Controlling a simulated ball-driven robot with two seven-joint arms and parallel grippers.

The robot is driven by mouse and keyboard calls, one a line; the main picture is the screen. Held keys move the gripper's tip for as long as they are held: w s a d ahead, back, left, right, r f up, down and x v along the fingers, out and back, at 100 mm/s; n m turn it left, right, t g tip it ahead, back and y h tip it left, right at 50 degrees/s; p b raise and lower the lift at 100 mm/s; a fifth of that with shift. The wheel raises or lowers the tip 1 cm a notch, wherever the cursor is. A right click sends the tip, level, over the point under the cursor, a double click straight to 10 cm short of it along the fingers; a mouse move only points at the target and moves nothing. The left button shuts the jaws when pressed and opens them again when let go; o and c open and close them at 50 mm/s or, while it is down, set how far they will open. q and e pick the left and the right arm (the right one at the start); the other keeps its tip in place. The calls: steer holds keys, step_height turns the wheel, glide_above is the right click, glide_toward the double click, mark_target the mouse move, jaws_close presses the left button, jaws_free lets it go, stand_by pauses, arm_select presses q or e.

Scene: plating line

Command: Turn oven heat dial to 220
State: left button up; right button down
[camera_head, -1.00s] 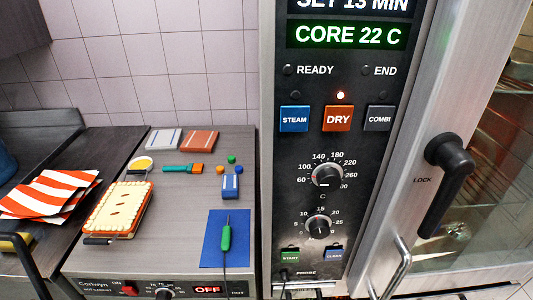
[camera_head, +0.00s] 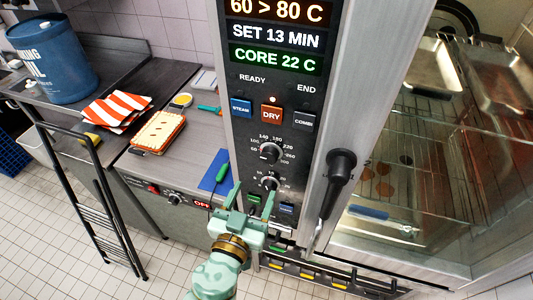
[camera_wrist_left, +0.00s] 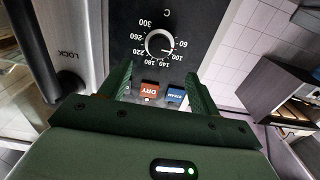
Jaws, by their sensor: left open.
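The heat dial (camera_head: 270,152) is the upper round dial on the oven's dark control panel (camera_head: 240,135), with a ring of numbers. In the left wrist view the heat dial (camera_wrist_left: 160,45) appears upside down, its mark pointing near 100. The top display (camera_head: 276,11) reads 60 > 80 C. My left gripper (camera_head: 250,195) is open and empty, in front of the panel, below the heat dial in the head view. In the left wrist view the left gripper's fingers (camera_wrist_left: 160,82) are spread, with the dial beyond them and apart from them. My right gripper is in neither view.
A smaller dial (camera_head: 269,184) sits below the heat dial. STEAM, DRY (camera_head: 271,114) and COMBI buttons are above it. The black door handle (camera_head: 337,180) sticks out to the right of the panel.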

mark_target(268, 160)
arm_select(q)
steer(key=p+x, duration=0.2)
steer(key=x, duration=0.8)
steer(key=shift+w+d+f, duration=0.1)
steer(key=shift+w, duration=0.2)
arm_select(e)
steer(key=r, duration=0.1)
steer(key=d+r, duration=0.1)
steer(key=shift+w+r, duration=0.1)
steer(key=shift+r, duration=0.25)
arm_select(q)
steer(key=c, duration=1)
